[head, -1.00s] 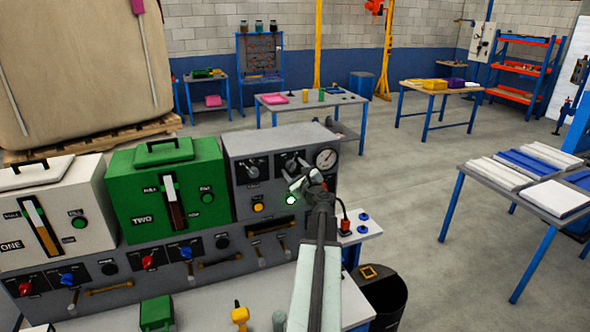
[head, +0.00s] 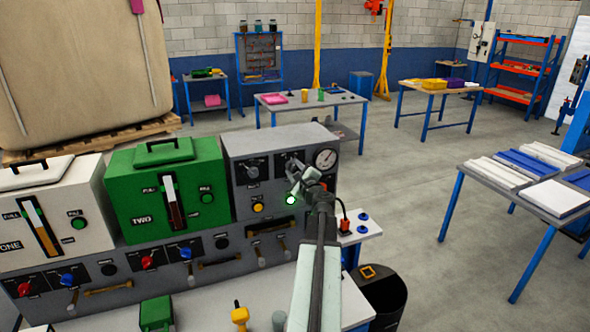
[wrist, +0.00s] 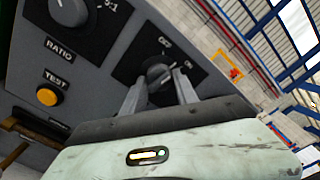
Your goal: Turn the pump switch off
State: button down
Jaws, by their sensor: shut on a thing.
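The pump switch (wrist: 157,71) is a dark rotary knob on a black plate lettered OFF and ON, seen in the wrist view. The direction of its pointer is hard to make out. My gripper (wrist: 160,82) has one finger on each side of the knob and is shut on it. In the head view my gripper (head: 297,178) is at the right part of the grey panel (head: 240,187), below the gauge, and hides most of the switch. A green light (head: 291,200) glows just below my gripper.
The RATIO knob (wrist: 68,12) and the orange TEST button (wrist: 47,96) are left of the switch in the wrist view. A round gauge (head: 326,159) sits above right. Green (head: 150,195) and white (head: 50,215) boxes stand further left.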

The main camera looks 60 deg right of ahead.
jog(key=n, duration=0.3)
jog(key=shift+n, duration=0.3)
jog(key=shift+s+n, duration=0.1)
jog(key=shift+n, duration=1.8)
jog(key=c, duration=0.9)
grip_release()
jog(key=shift+c, duration=0.2)
jog(key=shift+r, duration=0.1)
